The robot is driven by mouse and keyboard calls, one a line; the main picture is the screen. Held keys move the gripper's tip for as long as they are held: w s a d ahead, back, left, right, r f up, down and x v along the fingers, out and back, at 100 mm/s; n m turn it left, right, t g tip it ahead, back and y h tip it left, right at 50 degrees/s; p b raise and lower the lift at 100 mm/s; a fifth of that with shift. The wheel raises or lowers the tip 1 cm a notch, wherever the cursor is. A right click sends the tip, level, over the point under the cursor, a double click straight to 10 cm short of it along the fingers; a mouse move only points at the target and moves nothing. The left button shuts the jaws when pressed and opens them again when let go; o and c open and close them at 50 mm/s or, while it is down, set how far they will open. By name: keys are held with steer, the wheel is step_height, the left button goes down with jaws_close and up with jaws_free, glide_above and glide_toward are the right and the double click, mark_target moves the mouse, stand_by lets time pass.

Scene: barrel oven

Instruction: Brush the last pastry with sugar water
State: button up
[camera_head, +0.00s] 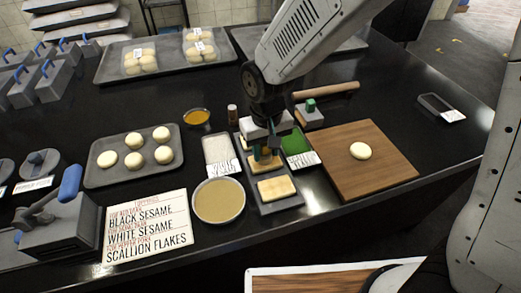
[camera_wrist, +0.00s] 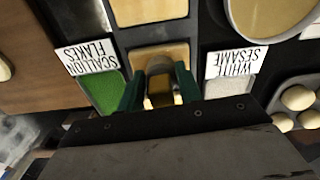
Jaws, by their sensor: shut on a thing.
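My gripper (camera_head: 264,157) points down over a narrow dark tray (camera_head: 290,203), its green fingers shut on a brush (camera_wrist: 160,88), of which a short brown and pale part shows between them. A flat rectangular pastry (camera_head: 276,187) lies at the tray's near end. Another pastry (camera_wrist: 152,55) lies under the brush, partly hidden by the gripper; I cannot tell whether the brush touches it. A large bowl of tan liquid (camera_head: 219,201) stands left of the tray, and a small bowl of amber liquid (camera_head: 196,117) farther back. I cannot tell which is sugar water.
White sesame (camera_head: 219,153) and green scallion flakes (camera_head: 294,142) flank the narrow tray. A wooden board (camera_head: 375,183) with a dough ball (camera_head: 360,151) is at right. A tray of dough balls (camera_head: 102,176) and a toppings sign (camera_head: 147,228) are at left. A rolling pin (camera_head: 327,90) lies behind.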

steer(key=shift+w+d, duration=0.25)
steer(key=shift+d, duration=0.55)
steer(key=shift+w+d, duration=0.2)
steer(key=shift+d, duration=0.55)
steer(key=shift+r, duration=0.1)
step_height(320, 180, up, 6)
steer(key=shift+f, duration=0.1)
